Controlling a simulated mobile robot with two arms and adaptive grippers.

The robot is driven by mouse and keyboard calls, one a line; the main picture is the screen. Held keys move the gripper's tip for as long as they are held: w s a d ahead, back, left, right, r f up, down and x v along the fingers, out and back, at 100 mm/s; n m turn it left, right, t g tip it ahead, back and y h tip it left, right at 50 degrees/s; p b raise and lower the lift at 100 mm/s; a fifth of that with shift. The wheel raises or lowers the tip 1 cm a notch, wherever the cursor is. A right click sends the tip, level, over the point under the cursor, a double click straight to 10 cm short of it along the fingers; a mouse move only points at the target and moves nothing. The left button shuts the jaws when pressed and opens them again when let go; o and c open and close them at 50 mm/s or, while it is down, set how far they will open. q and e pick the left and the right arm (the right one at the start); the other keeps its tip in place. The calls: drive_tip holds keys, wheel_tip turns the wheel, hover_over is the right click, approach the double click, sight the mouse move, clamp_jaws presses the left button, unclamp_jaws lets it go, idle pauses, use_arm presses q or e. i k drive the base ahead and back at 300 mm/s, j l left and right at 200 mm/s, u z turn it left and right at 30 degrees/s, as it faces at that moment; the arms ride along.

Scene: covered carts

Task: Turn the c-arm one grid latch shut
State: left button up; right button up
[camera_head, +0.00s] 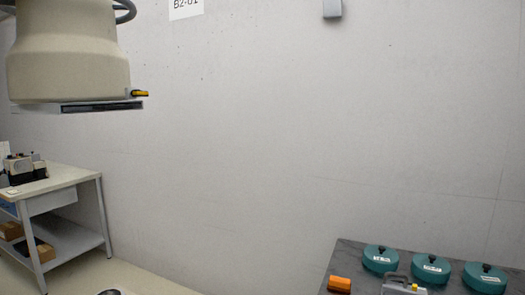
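A large beige round housing (68,55), which looks like the c-arm head, hangs at the upper left. A flat grid plate (80,107) with a dark front edge sits under it. A small orange-yellow latch (140,93) is at the plate's right end, beside the housing's lower rim. Its lever lies roughly level and points right. I cannot tell from here whether it is latched. Neither of my grippers is in view, and nothing is seen touching the latch.
A bench (72,174) with a device stands at left. Open space lies before the wall.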

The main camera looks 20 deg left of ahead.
sight(133, 93)
drive_tip(key=u, duration=1.3)
drive_tip(key=k+j, duration=0.05)
